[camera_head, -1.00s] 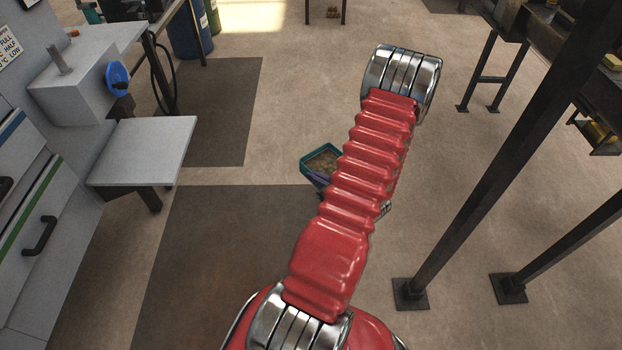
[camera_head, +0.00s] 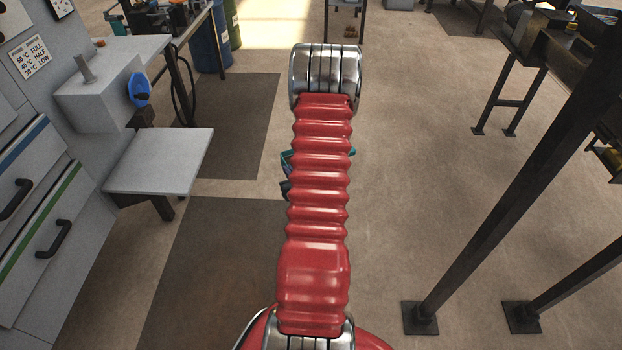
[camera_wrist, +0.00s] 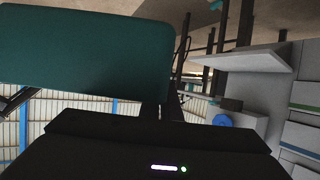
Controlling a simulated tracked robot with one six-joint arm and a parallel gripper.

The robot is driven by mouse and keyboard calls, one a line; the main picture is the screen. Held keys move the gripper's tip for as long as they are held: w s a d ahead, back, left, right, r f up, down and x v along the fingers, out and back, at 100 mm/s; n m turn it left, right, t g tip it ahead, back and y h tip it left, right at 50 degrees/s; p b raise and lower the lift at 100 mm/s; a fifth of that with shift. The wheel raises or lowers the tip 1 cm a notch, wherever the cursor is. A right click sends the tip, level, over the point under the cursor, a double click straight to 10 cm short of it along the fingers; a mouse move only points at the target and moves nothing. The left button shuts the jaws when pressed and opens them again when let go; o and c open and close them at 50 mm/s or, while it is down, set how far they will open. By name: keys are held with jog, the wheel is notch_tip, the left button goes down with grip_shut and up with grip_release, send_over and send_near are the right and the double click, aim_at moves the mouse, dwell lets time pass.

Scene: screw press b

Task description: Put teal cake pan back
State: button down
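The teal cake pan (camera_head: 286,157) is mostly hidden behind my red arm in the head view, with only small teal edges showing on either side. In the wrist view the teal pan (camera_wrist: 85,55) fills the upper left, close in front of my gripper. My gripper (camera_head: 286,188) is also largely hidden behind the arm, beside the pan. The wrist view shows its dark body along the bottom. The pan stays with my gripper as the arm swings, so it is held; the fingers' contact is hidden.
At left is a grey cabinet with a flat grey shelf (camera_head: 160,160), a blue knob (camera_head: 139,90) and drawers with handles. Dark steel posts (camera_head: 500,180) stand at right. A workbench and blue barrel (camera_head: 210,45) are at back left. The floor between is open.

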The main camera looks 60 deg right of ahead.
jog(key=w+a+r+n+t+y, duration=0.1)
jog(key=w+a+r, duration=0.2)
jog(key=w+a, duration=0.75)
jog(key=w+a+r+n+t+y, duration=0.15)
jog(key=w+a+r, duration=0.25)
jog(key=w+a, duration=0.6)
jog(key=w+a+r+n+y, duration=0.1)
jog(key=w+a+r+y, duration=0.1)
jog(key=a, duration=0.8)
jog(key=w+a+r+n+y, duration=0.2)
jog(key=w+a, duration=0.3)
jog(key=a, duration=0.5)
jog(key=w+a+r+n+y, duration=0.1)
jog(key=w+a+n+y, duration=0.1)
jog(key=a, duration=0.8)
jog(key=shift+w+r+t, duration=0.35)
jog(key=shift+w+r, duration=0.05)
jog(key=shift+w, duration=0.5)
